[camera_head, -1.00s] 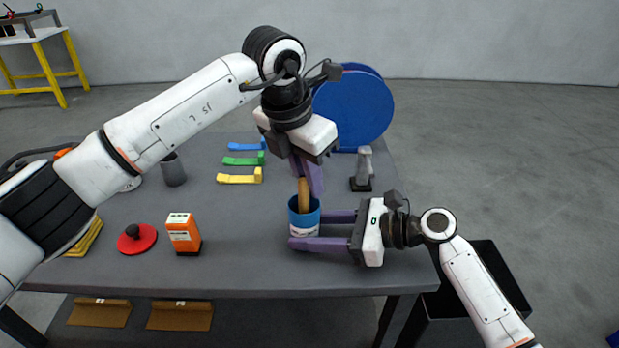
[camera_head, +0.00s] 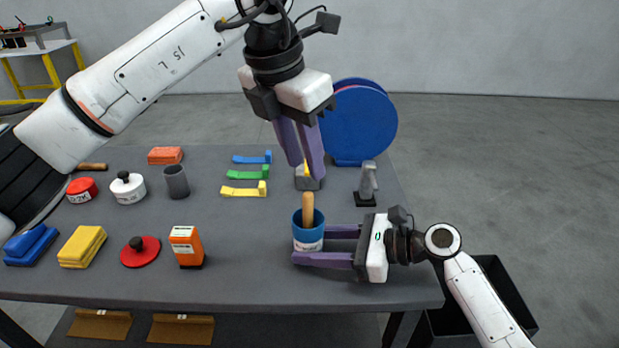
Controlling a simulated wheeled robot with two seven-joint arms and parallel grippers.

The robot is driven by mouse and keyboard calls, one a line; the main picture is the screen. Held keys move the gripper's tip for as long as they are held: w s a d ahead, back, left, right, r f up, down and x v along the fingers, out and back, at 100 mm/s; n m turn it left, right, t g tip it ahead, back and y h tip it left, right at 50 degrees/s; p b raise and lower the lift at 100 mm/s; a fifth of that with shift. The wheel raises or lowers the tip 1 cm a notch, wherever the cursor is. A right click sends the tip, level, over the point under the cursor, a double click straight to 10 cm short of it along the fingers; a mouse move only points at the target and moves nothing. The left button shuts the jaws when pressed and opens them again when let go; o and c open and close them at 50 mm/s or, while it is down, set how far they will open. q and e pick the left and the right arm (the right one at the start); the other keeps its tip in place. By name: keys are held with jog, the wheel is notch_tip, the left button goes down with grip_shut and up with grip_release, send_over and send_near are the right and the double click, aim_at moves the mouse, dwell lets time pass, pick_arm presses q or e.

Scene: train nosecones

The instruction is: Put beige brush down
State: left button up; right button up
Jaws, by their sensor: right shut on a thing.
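My right gripper (camera_head: 322,245) comes in from the right and is shut on the cup, one finger on the far side and one on the near side. The cup is upright at the table's right part.
On the grey table (camera_head: 240,285) are an orange box (camera_head: 186,245), a red lid (camera_head: 139,254), a grey cup (camera_head: 177,182), coloured clips (camera_head: 245,190) and a grey tool on a stand (camera_head: 367,184). A blue disc (camera_head: 355,122) stands behind. A black bin (camera_head: 508,295) is at the right.

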pick_arm(q)
jog(key=shift+v, duration=1.35)
pick_arm(e)
jog(key=o, duration=0.9)
